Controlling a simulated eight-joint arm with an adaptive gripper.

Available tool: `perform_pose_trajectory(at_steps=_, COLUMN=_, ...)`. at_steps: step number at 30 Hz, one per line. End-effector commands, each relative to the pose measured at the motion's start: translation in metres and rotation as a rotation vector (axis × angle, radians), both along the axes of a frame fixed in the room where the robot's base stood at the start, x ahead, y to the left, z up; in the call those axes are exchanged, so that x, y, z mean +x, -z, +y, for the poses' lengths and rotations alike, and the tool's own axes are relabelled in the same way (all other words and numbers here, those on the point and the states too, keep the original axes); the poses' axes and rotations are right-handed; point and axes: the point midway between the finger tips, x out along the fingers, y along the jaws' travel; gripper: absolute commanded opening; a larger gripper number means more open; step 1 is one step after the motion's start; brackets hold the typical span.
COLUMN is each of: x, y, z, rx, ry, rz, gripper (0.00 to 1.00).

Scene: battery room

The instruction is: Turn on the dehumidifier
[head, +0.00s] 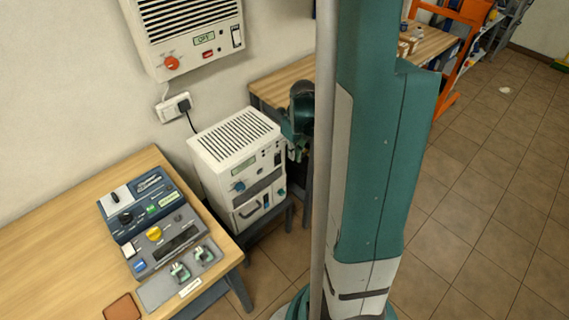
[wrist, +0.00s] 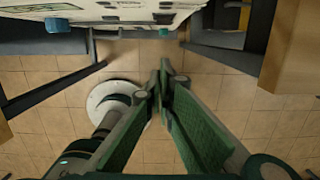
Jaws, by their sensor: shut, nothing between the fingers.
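The white floor unit (head: 215,150), which looks like the dehumidifier, stands on a low dark stand between two tables. It has a top vent grille, a small greenish display (head: 238,170), a blue-teal knob (head: 239,186), small switches at the right of its front, and a lower drawer with a dark handle (head: 250,209). Its front edge (wrist: 110,12) shows along the top of the wrist view, with a teal knob (wrist: 57,24) at left. My gripper (wrist: 163,84) is shut and empty, just off the unit's front. In the head view the gripper (head: 297,150) is partly hidden by my column.
A wooden table (head: 60,215) at left holds two control panels (head: 150,205). Another table (head: 285,78) stands behind.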

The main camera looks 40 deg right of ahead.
Motion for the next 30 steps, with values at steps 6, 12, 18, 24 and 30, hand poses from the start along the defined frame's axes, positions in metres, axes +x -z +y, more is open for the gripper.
perform_pose_trajectory(at_steps=6, x=0.0, y=0.004, z=0.0, rx=0.0, ry=0.0, rz=0.0, gripper=0.0)
perform_pose_trajectory(at_steps=12, x=0.002, y=0.016, z=0.0, rx=0.0, ry=0.0, rz=0.0, gripper=0.0)
perform_pose_trajectory(at_steps=18, x=0.005, y=0.035, z=0.0, rx=0.0, ry=0.0, rz=0.0, gripper=0.0)
perform_pose_trajectory(at_steps=24, x=0.007, y=0.056, z=0.0, rx=0.0, ry=0.0, rz=0.0, gripper=0.0)
perform_pose_trajectory(at_steps=30, x=0.01, y=0.077, z=0.0, rx=0.0, ry=0.0, rz=0.0, gripper=0.0)
